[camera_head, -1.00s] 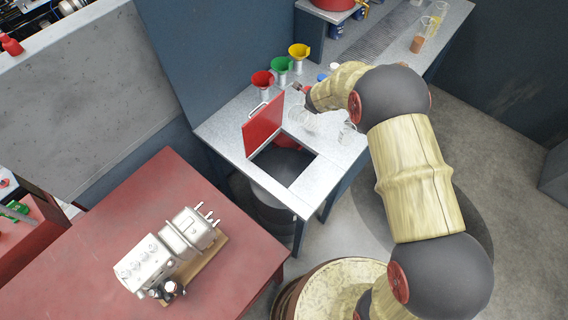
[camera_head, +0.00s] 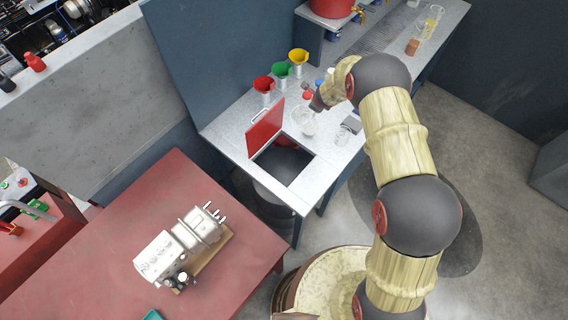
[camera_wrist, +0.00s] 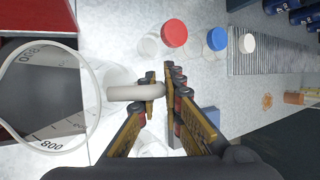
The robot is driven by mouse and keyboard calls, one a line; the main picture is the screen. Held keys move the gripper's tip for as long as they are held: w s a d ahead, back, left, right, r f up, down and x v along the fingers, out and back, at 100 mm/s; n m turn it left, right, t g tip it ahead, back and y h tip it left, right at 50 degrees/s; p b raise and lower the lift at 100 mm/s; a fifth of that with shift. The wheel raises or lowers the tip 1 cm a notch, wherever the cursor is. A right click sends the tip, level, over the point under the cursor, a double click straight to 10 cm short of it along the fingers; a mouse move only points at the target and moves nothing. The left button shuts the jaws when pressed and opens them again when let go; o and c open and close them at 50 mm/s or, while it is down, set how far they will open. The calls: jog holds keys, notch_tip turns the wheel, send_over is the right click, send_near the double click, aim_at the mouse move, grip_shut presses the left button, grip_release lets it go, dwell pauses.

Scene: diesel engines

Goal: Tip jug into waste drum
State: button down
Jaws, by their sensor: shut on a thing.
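The clear jug (camera_head: 307,124) is at the bench just right of the square opening. In the wrist view, its round rim and printed scale (camera_wrist: 62,140) fill the left side. My gripper (camera_wrist: 160,88) is shut on the jug's pale handle (camera_wrist: 128,93); in the head view my gripper (camera_head: 316,106) is at the jug's far side. I cannot tell whether the jug touches the bench. The dark waste drum (camera_head: 271,205) stands under the bench, its top showing through the opening. The red lid (camera_head: 265,130) stands open at the opening's left.
Red (camera_head: 264,84), green (camera_head: 281,70) and yellow (camera_head: 298,57) funnels stand behind the opening. A glass beaker (camera_head: 342,136) is to the jug's right. Capped bottles (camera_wrist: 174,34) stand close by. A red table with an engine part (camera_head: 180,245) is at front left.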

jog(key=shift+w+d+g+y+p, duration=0.3)
jog(key=shift+w+g+p, duration=0.15)
jog(key=shift+p, duration=2.55)
jog(key=shift+f+p, duration=0.1)
jog(key=shift+p, duration=0.35)
jog(key=shift+w+f+p, duration=0.15)
jog(key=shift+p, duration=0.55)
jog(key=shift+w+d+f+g+y+p, duration=0.1)
jog(key=shift+d+f+g+y+p, duration=0.2)
jog(key=shift+p, duration=0.8)
jog(key=shift+w+a+f+g+b, duration=0.1)
jog(key=shift+w+f+g+b, duration=0.15)
jog(key=shift+b, duration=0.15)
jog(key=shift+f+m, duration=0.15)
jog(key=shift+m, duration=0.15)
